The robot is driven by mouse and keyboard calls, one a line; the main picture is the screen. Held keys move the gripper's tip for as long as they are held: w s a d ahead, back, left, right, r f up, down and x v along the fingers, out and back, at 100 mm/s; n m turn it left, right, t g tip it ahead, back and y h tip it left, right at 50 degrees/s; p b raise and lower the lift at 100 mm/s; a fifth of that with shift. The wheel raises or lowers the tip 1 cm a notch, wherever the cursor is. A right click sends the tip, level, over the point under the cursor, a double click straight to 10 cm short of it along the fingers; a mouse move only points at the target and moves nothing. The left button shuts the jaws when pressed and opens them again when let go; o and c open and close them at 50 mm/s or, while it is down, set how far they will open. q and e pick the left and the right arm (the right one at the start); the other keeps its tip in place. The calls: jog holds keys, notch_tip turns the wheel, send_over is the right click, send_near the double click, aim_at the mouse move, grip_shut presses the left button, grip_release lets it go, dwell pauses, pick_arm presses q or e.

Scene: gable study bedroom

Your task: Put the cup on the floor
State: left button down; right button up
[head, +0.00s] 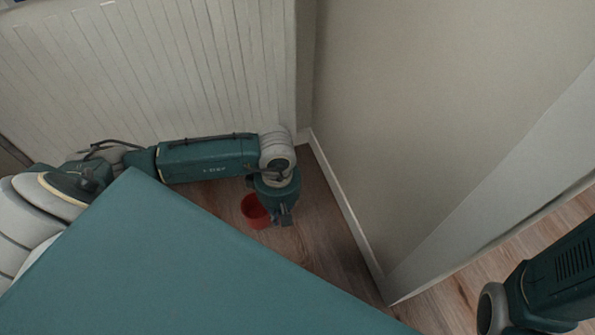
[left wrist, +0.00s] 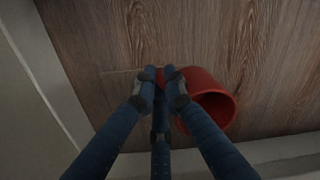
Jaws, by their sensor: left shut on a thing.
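The red cup (head: 254,211) is low in the corner, just above or at the wooden floor (head: 325,225); I cannot tell whether it touches. My left gripper (head: 283,217) points down beside the cup, on its right side in the head view. In the left wrist view the cup (left wrist: 212,103) lies right of the fingers, its open mouth showing. The left fingertips (left wrist: 160,82) are shut on the cup's near edge, where a small red part shows between them. My right gripper is not in view; only part of my right arm shows at the lower right.
A white panelled surface (head: 150,75) stands behind my left arm. A beige wall (head: 420,110) with a white baseboard (head: 345,205) closes the corner on the right. Bare wooden floor lies between them and at the lower right.

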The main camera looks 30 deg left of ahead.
pick_arm(q)
jog(key=w+f+b, duration=0.1)
jog(key=w+b, duration=0.2)
jog(key=w, duration=0.1)
jog(key=w+f+b, duration=0.1)
jog(key=w+b, duration=0.2)
jog(key=w, duration=0.2)
jog(key=w+a+f+b, duration=0.1)
jog(key=w+f+b, duration=0.1)
jog(key=w, duration=0.3)
jog(key=shift+b, duration=0.8)
jog(key=shift+r, duration=0.25)
jog(key=shift+a+f, duration=0.1)
jog(key=shift+f, duration=0.05)
jog(key=c, duration=1.8)
grip_release()
jog(key=shift+s, duration=0.1)
